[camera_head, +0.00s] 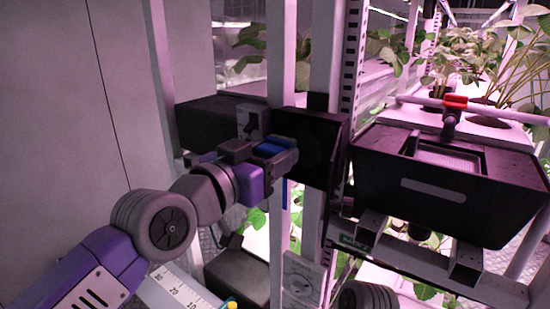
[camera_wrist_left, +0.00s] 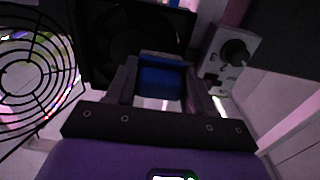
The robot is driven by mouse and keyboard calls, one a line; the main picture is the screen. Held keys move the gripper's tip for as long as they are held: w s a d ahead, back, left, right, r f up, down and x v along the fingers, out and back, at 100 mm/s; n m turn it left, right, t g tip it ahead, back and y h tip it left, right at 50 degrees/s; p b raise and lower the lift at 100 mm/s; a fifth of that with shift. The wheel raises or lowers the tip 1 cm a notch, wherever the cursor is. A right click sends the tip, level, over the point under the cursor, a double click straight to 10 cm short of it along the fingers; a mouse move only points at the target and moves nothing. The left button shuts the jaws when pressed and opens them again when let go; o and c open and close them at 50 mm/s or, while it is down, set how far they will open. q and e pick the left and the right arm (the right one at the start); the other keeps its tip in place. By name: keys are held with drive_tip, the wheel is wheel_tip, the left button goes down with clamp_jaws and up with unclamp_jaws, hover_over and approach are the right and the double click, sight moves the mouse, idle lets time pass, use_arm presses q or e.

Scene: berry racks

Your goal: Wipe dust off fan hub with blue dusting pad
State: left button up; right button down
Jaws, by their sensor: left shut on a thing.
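The blue dusting pad (camera_head: 272,147) is held between the fingers of my left gripper (camera_head: 276,153), in front of the upright posts. The pad also shows between the two fingers in the left wrist view (camera_wrist_left: 160,82). The fan is a dark square frame (camera_head: 322,150) just right of and beyond the gripper. In the left wrist view the dark fan (camera_wrist_left: 135,30) lies right beyond the pad. Its hub is too dark to make out clearly, and I cannot tell whether the pad touches it. No dust can be made out. My right gripper is not in view.
A round wire fan guard (camera_wrist_left: 30,75) stands at the left in the wrist view. A grey box with a knob (camera_wrist_left: 232,55) is close on the right. White posts (camera_head: 281,60) flank the gripper. A black tank (camera_head: 450,190) with a red-handled valve (camera_head: 455,102) stands at right.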

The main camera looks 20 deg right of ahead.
use_arm(q)
drive_tip(key=b+v, duration=0.3)
drive_tip(key=v, duration=0.2)
drive_tip(key=shift+s, duration=0.1)
idle(0.3)
drive_tip(key=b+v, duration=0.2)
drive_tip(key=v, duration=0.1)
idle(0.6)
